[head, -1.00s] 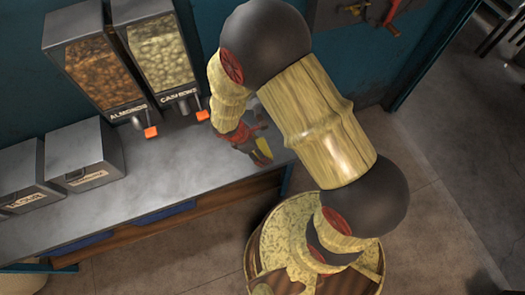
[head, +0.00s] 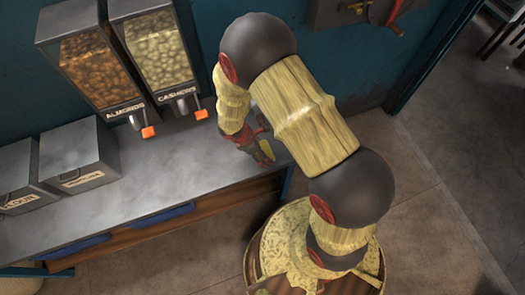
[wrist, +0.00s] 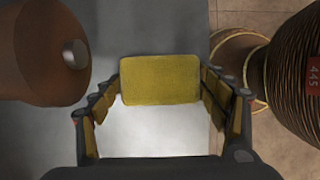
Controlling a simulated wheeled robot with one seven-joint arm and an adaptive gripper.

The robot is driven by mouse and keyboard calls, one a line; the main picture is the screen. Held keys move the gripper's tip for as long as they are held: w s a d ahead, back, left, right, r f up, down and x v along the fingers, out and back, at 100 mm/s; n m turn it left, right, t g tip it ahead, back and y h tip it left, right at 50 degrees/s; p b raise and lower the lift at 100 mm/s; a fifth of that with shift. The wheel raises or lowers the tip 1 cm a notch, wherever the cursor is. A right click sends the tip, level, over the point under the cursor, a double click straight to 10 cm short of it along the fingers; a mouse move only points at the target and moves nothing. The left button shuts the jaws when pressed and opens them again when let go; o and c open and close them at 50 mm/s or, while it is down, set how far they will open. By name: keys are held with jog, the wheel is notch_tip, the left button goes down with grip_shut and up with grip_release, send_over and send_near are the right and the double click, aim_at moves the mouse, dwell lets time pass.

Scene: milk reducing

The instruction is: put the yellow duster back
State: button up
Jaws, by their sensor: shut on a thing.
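The yellow duster (wrist: 160,86) is a flat, rounded yellow block in the middle of the wrist view. My gripper (head: 264,155) is shut on it, with one finger at each side edge. In the head view, my gripper is at the right end of the grey counter (head: 150,185), near its front corner. A small yellow patch shows at the fingers there, partly covered by them. A grey surface and a bright pale area lie below the duster in the wrist view. I cannot tell how far above the counter the duster is.
Almond (head: 95,65) and cashew (head: 160,50) dispensers stand behind the counter's middle. Grey boxes (head: 78,155) stand at left. In the wrist view, a brown rounded object (wrist: 40,55) is at left, and a dark ribbed one (wrist: 295,70) marked 445 is at right, close to the fingers.

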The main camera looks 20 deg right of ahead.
jog(key=shift+f, duration=0.2)
jog(key=o, duration=1.1)
jog(key=shift+r, duration=0.1)
notch_tip(320, 180, up, 23)
jog(key=a+m+t+y+p, duration=0.1)
jog(key=a+m+p, duration=0.2)
jog(key=m+p, duration=0.15)
jog(key=s+d+r+m+t+y, duration=0.1)
jog(key=s+r+m, duration=0.3)
jog(key=r, duration=0.4)
jog(key=s+d+r+m+t+y, duration=0.1)
jog(key=s+r+m+t, duration=0.1)
jog(key=s+r+m, duration=0.3)
jog(key=s+d+r+m+t+y, duration=0.1)
jog(key=s+r+m, duration=0.3)
jog(key=r, duration=0.7)
jog(key=shift+s+d+m+t+b, duration=0.25)
jog(key=shift+s+t+b, duration=0.1)
jog(key=shift+s, duration=0.3)
